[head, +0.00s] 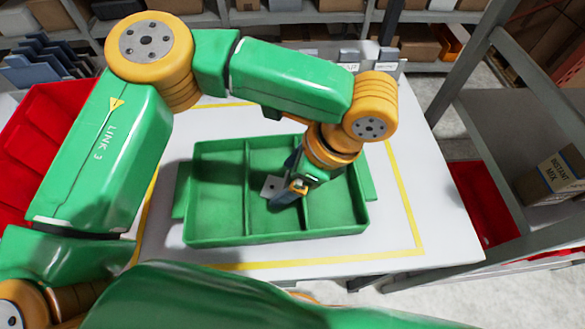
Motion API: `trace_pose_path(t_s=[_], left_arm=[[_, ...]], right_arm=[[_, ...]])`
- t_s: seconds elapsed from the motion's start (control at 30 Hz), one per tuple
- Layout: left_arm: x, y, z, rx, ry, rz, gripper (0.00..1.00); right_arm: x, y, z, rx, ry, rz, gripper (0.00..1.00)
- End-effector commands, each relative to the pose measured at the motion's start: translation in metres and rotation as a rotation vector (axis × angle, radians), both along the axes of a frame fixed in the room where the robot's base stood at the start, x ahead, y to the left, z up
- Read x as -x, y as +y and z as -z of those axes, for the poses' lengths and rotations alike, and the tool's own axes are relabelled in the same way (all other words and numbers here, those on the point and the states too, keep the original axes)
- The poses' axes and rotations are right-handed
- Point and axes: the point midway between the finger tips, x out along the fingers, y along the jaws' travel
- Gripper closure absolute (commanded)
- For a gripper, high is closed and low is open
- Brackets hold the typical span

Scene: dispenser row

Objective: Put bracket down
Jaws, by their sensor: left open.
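A green tray (215,241) with three compartments side by side stands on the white table. A small light-grey bracket (269,187) with a hole shows in the middle compartment. My left gripper (287,199) reaches down over the middle compartment, just right of the bracket's visible part. Its jaws are open. The gripper and wrist hide part of the bracket and of the divider, so I cannot tell whether the fingers touch the bracket. The left and right compartments look empty where they show. My right gripper is not in view.
A yellow line (408,215) marks a rectangle around the tray on the table (445,235). Red bins (40,140) stand at the left. A grey shelf with a carton (557,178) is at the right. Small holders (348,56) line the table's back edge.

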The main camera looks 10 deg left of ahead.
Motion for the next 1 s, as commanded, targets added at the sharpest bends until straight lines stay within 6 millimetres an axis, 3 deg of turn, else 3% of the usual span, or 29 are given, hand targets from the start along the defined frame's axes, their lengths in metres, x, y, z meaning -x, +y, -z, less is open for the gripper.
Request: trace_pose_path(t_s=[0.27, 0.47, 1.0], left_arm=[[0.002, -0.027, -0.057, 0.003, -0.002, 0.000, 0.12], [0.003, -0.045, -0.101, -0.002, -0.002, -0.001, 0.12], [0.004, -0.050, -0.107, 0.000, 0.000, 0.000, 0.12]], right_arm=[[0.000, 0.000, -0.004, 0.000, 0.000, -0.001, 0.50], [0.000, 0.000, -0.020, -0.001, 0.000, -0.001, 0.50], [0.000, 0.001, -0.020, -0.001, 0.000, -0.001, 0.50]])
